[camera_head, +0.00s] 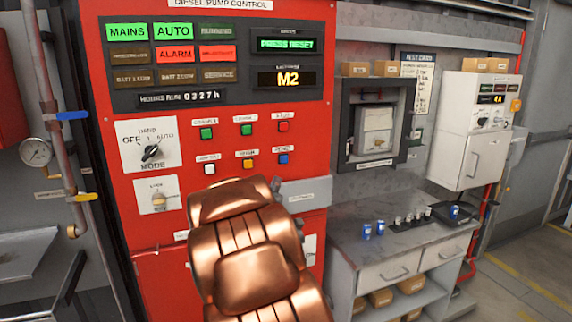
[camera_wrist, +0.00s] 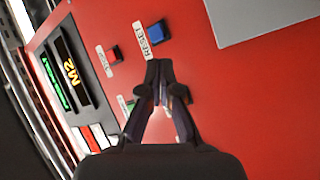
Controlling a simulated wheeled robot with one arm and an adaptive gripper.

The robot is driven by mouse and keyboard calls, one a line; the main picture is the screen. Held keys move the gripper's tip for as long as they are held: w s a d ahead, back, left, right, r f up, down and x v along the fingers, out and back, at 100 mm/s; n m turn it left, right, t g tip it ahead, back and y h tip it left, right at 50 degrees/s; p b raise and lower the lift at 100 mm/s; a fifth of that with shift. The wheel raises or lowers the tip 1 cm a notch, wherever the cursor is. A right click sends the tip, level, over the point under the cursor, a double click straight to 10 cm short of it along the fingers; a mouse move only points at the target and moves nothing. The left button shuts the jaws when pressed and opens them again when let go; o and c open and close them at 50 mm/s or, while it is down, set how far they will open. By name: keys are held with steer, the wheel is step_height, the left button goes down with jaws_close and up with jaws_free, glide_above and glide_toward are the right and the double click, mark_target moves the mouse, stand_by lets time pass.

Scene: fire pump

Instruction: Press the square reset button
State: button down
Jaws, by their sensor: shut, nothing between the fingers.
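The square blue button (camera_head: 283,159) sits at the lower right of the button rows on the red pump control panel (camera_head: 225,85). It also shows in the wrist view (camera_wrist: 157,33), beside a white label that reads RESET (camera_wrist: 142,37). My gripper (camera_wrist: 159,66) is shut and empty. Its fingertips point toward the panel and appear just below the blue button in the wrist view. I cannot tell whether they touch the panel. In the head view my copper-coloured arm covers the lower panel and hides the gripper.
A red button (camera_wrist: 114,54) is close by in the wrist view. Yellow (camera_head: 247,165) and white (camera_head: 209,168) buttons share the blue button's row. A green display reads PRESS RESET (camera_head: 285,44); ALARM (camera_head: 175,54) is lit red. A grey plate (camera_wrist: 255,18) borders the button area.

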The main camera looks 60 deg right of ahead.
mark_target(284, 159)
steer(key=s+d+r+g+h, duration=0.2)
steer(key=s+d+h, duration=0.2)
steer(key=s, duration=0.1)
steer(key=shift+s+r, duration=0.25)
steer(key=shift+s, duration=0.05)
steer(key=shift+w, duration=0.1)
steer(key=shift+w+d+p, duration=0.35)
steer(key=shift+w+d, duration=0.45)
steer(key=shift+w, duration=0.4)
steer(key=shift+w+d+p, duration=0.35)
steer(key=shift+w+d, duration=0.5)
steer(key=shift+w, duration=0.35)
steer(key=shift+w+d+p, duration=0.35)
steer(key=shift+w+d, duration=0.45)
steer(key=shift+w, duration=0.4)
steer(key=shift+w, duration=0.15)
steer(key=shift+w+d, duration=0.2)
steer(key=shift+w, duration=0.1)
